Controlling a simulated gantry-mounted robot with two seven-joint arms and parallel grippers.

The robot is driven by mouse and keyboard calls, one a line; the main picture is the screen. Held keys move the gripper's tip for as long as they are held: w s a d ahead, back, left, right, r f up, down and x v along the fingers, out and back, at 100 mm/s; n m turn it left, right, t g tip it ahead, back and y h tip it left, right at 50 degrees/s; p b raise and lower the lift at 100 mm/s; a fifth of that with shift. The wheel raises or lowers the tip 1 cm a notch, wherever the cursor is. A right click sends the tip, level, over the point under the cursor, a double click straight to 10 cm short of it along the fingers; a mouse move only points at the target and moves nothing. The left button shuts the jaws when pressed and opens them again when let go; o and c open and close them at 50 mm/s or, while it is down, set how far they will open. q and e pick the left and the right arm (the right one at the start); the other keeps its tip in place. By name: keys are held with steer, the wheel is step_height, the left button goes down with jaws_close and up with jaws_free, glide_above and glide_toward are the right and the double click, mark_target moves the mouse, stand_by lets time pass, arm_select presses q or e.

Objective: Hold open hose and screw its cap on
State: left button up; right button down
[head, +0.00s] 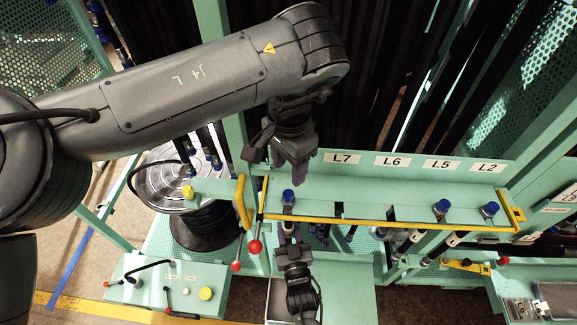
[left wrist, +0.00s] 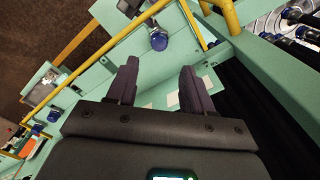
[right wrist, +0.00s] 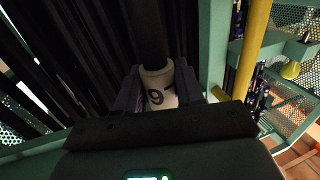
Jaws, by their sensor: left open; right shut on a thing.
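A hose (right wrist: 159,52) with a white label runs up between the fingers of my right gripper (right wrist: 160,98), which is shut on it. The label shows a 9-like mark, perhaps upside down. In the head view my right gripper (head: 291,240) is just below the rack's front edge. A blue cap (head: 288,196) sits above it, at the top end of a hose; I cannot tell whether it is screwed down. It also shows in the left wrist view (left wrist: 159,41). My left gripper (head: 290,175) is open and empty, just above and behind that cap, apart from it.
A green rack (head: 385,200) with a yellow front rail carries labels L7, L6, L5 and L2. Blue-topped hoses stand by L5 (head: 442,206) and L2 (head: 490,209). Red-knobbed levers (head: 254,247) and a yellow handle (head: 243,203) are close left. Black hoses hang behind.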

mark_target(288, 193)
arm_select(q)
steer(key=shift+s+f, duration=0.1)
steer(key=shift+f, duration=0.35)
steer(key=shift+f, duration=4)
